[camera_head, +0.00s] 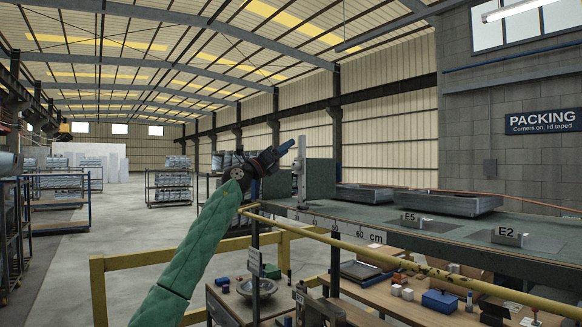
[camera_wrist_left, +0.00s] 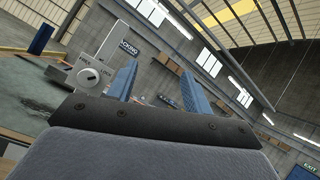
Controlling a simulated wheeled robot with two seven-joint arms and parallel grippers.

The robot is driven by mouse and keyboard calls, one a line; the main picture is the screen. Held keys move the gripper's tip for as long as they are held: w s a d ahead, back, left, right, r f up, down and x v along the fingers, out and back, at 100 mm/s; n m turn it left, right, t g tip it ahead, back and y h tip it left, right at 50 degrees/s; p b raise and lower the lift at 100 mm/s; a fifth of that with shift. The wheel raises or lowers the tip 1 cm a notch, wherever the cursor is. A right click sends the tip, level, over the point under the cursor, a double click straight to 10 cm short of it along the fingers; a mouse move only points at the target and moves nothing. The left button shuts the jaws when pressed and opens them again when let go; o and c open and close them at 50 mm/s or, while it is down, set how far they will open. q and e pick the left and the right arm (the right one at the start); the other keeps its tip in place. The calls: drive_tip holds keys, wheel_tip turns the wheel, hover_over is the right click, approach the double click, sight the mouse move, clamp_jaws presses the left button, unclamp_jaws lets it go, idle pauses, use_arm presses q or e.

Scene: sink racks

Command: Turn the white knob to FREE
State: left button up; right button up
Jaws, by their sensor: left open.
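The white knob (camera_wrist_left: 89,78) shows at the left of the left wrist view, on the pale base of an upright post, with FREE and LOCK lettering beside it. Its exact pointing is too small to tell. In the head view the pale upright post (camera_head: 301,165) stands at the near left end of the raised bench; the knob cannot be made out there. My left gripper (camera_head: 286,149) is just left of the post's upper part. In the left wrist view its two blue fingers (camera_wrist_left: 158,84) are apart with nothing between them, and the knob lies left of them.
The dark green bench (camera_head: 375,226) bears a cm scale, grey trays (camera_head: 448,202) and blocks marked E5 (camera_head: 410,218) and E2 (camera_head: 507,237). A yellow rail (camera_head: 400,262) runs along its front. A lower wooden bench (camera_head: 425,308) holds small boxes.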

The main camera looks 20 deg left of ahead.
sight(293, 167)
use_arm(q)
drive_tip(key=w+a+f+m+g+y, duration=0.3)
drive_tip(key=w+a+f+g+y, duration=0.1)
drive_tip(key=w+a+f, duration=0.15)
drive_tip(key=p+x, duration=0.4)
drive_tip(key=x, duration=0.2)
drive_tip(key=shift+s+d+f, duration=0.1)
drive_tip(key=shift+d, duration=0.15)
drive_tip(key=shift+w+d+f+p, duration=0.1)
drive_tip(key=shift+w+d+p, duration=0.15)
drive_tip(key=shift+w+p, duration=0.05)
use_arm(e)
drive_tip(key=s+d+f, duration=0.4)
drive_tip(key=s+f, duration=0.4)
drive_tip(key=f, duration=0.3)
drive_tip(key=shift+s+d+t, duration=0.15)
drive_tip(key=shift+s+t, duration=0.15)
drive_tip(key=shift+s, duration=0.1)
use_arm(q)
drive_tip(key=c, duration=1)
drive_tip(key=shift+o, duration=0.2)
use_arm(e)
drive_tip(key=shift+d, duration=0.15)
